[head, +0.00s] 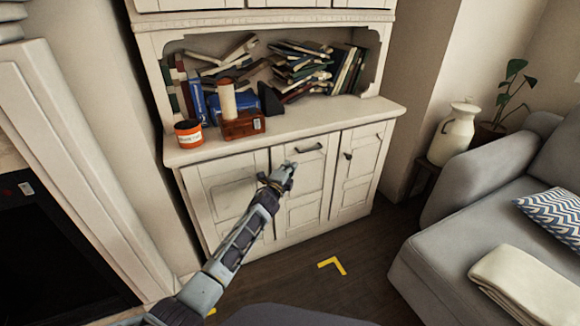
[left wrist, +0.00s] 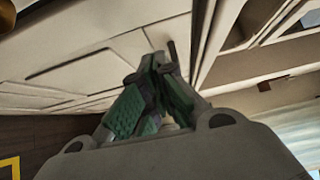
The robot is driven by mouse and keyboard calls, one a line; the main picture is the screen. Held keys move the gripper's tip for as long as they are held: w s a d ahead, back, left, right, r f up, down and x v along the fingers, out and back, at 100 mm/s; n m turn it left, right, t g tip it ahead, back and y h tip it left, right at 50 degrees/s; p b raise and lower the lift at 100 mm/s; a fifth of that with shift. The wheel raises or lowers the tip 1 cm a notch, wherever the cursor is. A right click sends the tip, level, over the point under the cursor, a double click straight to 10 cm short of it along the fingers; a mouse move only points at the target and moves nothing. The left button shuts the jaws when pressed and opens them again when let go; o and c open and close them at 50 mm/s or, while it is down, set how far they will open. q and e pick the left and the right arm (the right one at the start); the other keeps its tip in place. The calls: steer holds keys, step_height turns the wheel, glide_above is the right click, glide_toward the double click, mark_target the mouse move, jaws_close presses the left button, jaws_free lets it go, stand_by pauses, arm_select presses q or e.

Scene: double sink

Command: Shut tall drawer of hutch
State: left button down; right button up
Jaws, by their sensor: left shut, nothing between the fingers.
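The white hutch (head: 290,120) stands against the wall, with cabinet fronts below its counter. Its middle front (head: 309,180) has a dark handle (head: 308,148) near the top and looks close to flush; I cannot tell whether a small gap remains. My left gripper (head: 289,168) is shut and empty, in front of the border between the left and middle fronts, below and left of the handle. In the left wrist view the closed fingers (left wrist: 158,62) are close to a white panelled front (left wrist: 95,45). I cannot tell whether they touch it. My right gripper is not in view.
Books (head: 300,70), an orange-and-white tin (head: 188,134) and a brown box (head: 243,125) sit on the hutch counter. A grey sofa (head: 470,225) stands at right. A yellow corner mark (head: 332,264) lies on clear dark floor.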

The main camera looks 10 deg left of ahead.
arm_select(q)
steer(key=s+a+p, duration=0.1)
steer(key=s+p, duration=0.1)
steer(key=s, duration=0.7)
steer(key=shift+s+a+p, duration=0.15)
steer(key=shift+a+p, duration=0.15)
steer(key=shift+p, duration=0.1)
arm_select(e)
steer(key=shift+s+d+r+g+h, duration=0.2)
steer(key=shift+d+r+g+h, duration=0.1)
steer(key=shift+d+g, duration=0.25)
arm_select(q)
steer(key=shift+f, duration=0.1)
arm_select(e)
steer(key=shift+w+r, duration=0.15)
